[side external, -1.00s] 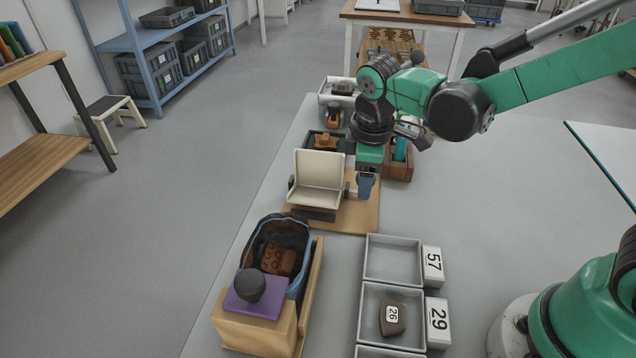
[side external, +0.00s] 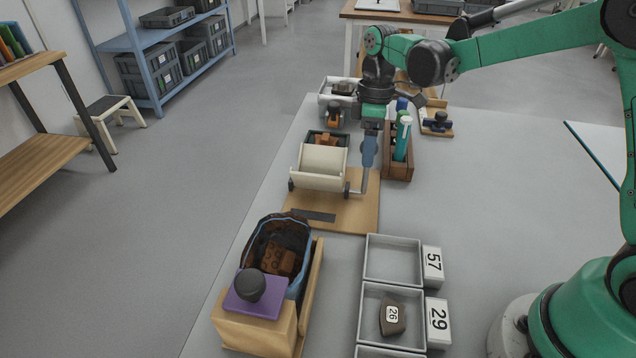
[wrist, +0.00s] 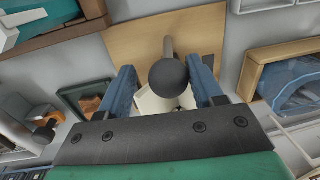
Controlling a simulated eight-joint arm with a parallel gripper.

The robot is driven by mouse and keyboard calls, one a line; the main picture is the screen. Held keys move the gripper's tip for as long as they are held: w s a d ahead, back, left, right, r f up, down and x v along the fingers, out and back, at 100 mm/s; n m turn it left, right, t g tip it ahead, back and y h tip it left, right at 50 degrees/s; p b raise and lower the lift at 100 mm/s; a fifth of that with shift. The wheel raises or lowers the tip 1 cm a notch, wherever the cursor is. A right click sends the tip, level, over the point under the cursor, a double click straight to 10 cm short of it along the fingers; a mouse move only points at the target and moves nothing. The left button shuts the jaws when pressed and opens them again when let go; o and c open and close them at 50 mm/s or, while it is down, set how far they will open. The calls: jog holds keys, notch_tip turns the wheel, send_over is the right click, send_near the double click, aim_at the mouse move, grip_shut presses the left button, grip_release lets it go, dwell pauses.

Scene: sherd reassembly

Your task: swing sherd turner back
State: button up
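The sherd turner has a cream cradle (side external: 321,168) on a wooden baseboard (side external: 345,215). The cradle is tilted, with its curved outer side towards the side camera. A grey crank rod (side external: 365,180) rises at its right side. My gripper (side external: 369,150) is at the top of this rod, pointing down. In the wrist view the crank's dark round knob (wrist: 168,78) lies between my two blue fingers (wrist: 168,88). The fingers stand apart around the knob, with a gap at the left one; contact on the right cannot be told. The side view hides the knob.
A wooden rack of tools (side external: 398,165) stands close on the right of my gripper. A dark tray of sherds (side external: 327,139) lies behind the turner. A lined basket (side external: 305,235) and grey numbered trays (side external: 392,258) stand in front.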

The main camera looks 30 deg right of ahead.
jog(key=shift+w+d+f+g+y, duration=0.3)
jog(key=shift+w+d+f, duration=0.05)
jog(key=shift+w+d, duration=0.25)
jog(key=shift+w+d+f+g+y, duration=0.3)
jog(key=shift+w+d, duration=0.2)
jog(key=shift+w, duration=0.05)
jog(key=shift+w+d+f+g+y, duration=0.3)
jog(key=shift+w+d+f, duration=0.2)
jog(key=shift+f, duration=0.1)
jog(key=shift+w+d+f+g+y, duration=0.3)
jog(key=shift+w+d+f, duration=0.15)
jog(key=shift+f, duration=0.15)
jog(key=shift+v, duration=2.65)
jog(key=shift+s, duration=0.1)
jog(key=shift+r, duration=0.1)
